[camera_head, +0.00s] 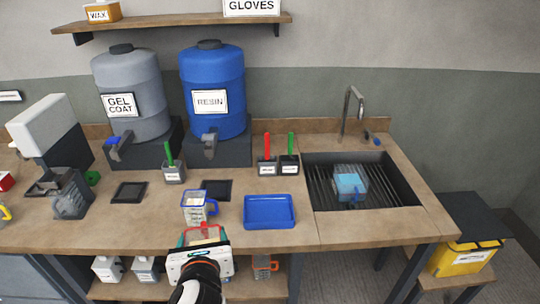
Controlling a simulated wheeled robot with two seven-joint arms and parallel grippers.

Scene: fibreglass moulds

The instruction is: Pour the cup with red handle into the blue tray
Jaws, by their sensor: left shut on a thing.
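My left gripper (203,243) reaches up from the bottom of the head view, at the bench's front edge. It is shut on a cup with red parts (205,233), which looks like the cup with the red handle. Pale contents show in its top, and the gripper body hides most of it. The cup looks roughly upright. The blue tray (269,224) lies flat on the bench to the right of the gripper and a little farther back. It looks empty. My right gripper is not in view.
A blue-handled cup (195,209) stands just behind the held cup. Dark square pads (217,189) and brush pots (174,174) lie farther back, before the resin drum (212,90). The sink (320,162) is at right. A cup with an orange handle (262,266) is on the lower shelf.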

